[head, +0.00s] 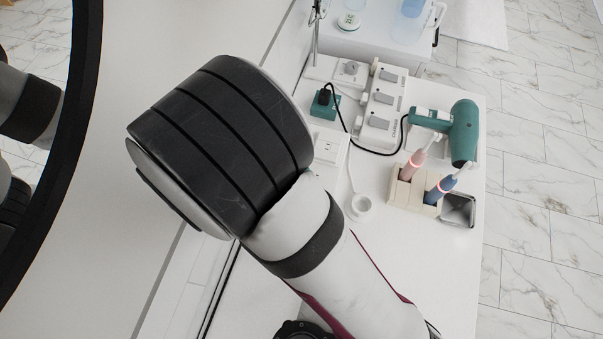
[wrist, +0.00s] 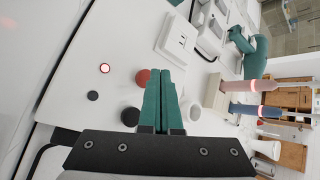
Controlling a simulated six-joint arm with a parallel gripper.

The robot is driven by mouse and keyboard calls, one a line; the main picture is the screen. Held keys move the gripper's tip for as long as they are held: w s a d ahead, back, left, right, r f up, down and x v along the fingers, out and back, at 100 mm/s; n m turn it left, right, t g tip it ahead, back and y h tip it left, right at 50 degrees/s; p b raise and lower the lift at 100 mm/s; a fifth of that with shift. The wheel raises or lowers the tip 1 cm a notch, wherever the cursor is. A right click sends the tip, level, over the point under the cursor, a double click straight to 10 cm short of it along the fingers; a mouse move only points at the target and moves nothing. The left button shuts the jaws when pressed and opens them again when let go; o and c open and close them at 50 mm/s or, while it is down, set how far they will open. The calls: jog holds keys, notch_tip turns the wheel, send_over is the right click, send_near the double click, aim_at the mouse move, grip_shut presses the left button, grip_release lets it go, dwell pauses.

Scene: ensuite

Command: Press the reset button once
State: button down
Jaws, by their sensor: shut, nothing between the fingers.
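My gripper (wrist: 160,75) shows in the wrist view, its two teal fingers together with nothing between them. It points over a white surface. Just left of the fingers are a red round piece (wrist: 142,77) and a dark green round piece (wrist: 130,117); contact with the fingers cannot be told. Farther left are a small red ringed, bright-centred round piece (wrist: 104,68) and a black round piece (wrist: 93,96). No label is readable, so I cannot tell which is the reset button. In the head view my arm hides the gripper and these round pieces.
A teal hair dryer (head: 464,132), a holder with pink and blue toothbrushes (head: 405,193) and a white ring (head: 360,205) are to the right. A dark-rimmed mirror (head: 88,100) is at left.

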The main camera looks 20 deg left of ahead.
jog(key=shift+f, duration=0.1)
dwell(0.3)
jog(key=shift+f, duration=0.3)
jog(key=shift+f, duration=0.45)
dwell(0.5)
jog(key=shift+r, duration=0.85)
jog(key=shift+r, duration=0.1)
jog(key=shift+r, duration=2.45)
